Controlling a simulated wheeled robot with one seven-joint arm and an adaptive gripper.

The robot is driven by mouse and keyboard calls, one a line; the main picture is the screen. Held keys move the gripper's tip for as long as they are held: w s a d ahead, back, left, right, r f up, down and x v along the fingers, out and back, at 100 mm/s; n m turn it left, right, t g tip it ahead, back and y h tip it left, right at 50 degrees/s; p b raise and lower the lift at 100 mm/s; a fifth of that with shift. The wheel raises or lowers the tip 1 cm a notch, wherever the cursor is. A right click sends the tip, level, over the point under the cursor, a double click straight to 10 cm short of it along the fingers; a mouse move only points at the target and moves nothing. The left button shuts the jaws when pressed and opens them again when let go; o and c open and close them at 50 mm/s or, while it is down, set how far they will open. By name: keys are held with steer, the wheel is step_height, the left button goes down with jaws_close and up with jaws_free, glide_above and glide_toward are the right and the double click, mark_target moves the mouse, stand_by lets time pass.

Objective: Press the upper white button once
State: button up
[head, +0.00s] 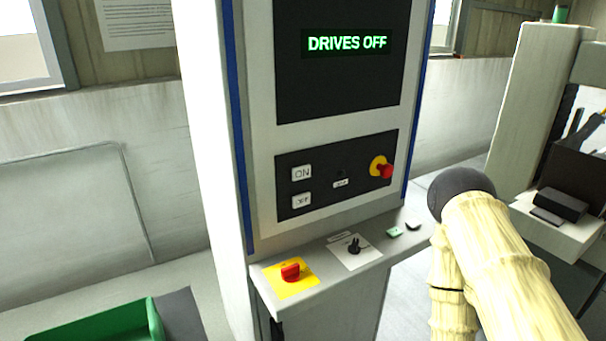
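The upper white button (301,173), marked ON, sits at the left of a black control panel (322,201) on the front of a tall white cabinet. The lower white button (301,201), marked OFF, is just below it. Both are in plain view with nothing in front of them. The screen (340,50) above reads DRIVES OFF in green. My arm, cream with a dark rounded joint, rises at the lower right, to the right of the panel and apart from the buttons. My gripper is not in view.
A red emergency knob on a yellow collar (382,168) is on the panel's right side. A green bin (95,328) lies lower left. Another machine stands at right.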

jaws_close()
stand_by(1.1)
